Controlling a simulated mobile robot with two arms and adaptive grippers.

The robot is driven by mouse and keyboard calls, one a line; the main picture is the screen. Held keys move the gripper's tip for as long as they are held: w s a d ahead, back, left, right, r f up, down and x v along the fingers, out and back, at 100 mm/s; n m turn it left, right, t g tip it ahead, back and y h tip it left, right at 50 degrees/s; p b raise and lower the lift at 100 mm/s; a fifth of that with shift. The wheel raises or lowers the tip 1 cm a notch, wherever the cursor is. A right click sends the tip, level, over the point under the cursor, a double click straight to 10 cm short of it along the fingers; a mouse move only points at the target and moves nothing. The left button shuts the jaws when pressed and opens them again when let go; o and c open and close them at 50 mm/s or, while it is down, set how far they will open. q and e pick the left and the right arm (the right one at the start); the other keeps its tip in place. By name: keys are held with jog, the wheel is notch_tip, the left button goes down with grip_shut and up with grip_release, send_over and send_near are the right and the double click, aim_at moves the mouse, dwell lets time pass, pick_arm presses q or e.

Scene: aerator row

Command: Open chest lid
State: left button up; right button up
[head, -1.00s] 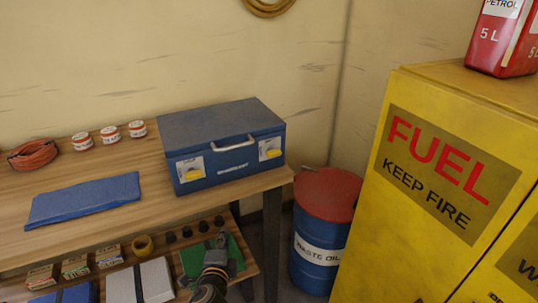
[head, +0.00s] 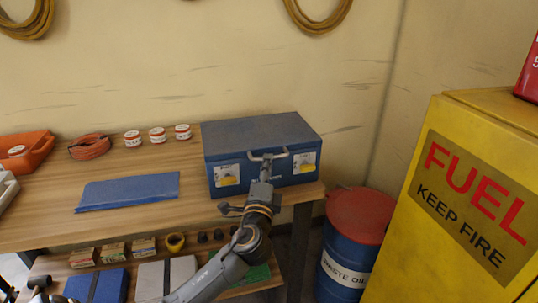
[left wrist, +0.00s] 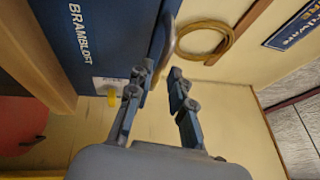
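The blue chest (head: 262,135) stands on the wooden workbench (head: 140,220) with its lid down. Its front has a grey handle (head: 284,153) and two yellow latches, left (head: 229,181) and right (head: 304,168). My left gripper (head: 264,163) is at the handle, in front of the chest. In the left wrist view, its two fingers (left wrist: 157,80) are apart, and the grey handle (left wrist: 158,50) reaches towards the gap between them. I cannot tell whether they touch it. One yellow latch also shows there (left wrist: 112,99). My right gripper is not in view.
A waste oil drum (head: 350,240) and a yellow fuel cabinet (head: 460,200) stand at the right.

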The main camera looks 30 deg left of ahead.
pick_arm(q)
jog(key=shift+x, duration=1.8)
grip_shut()
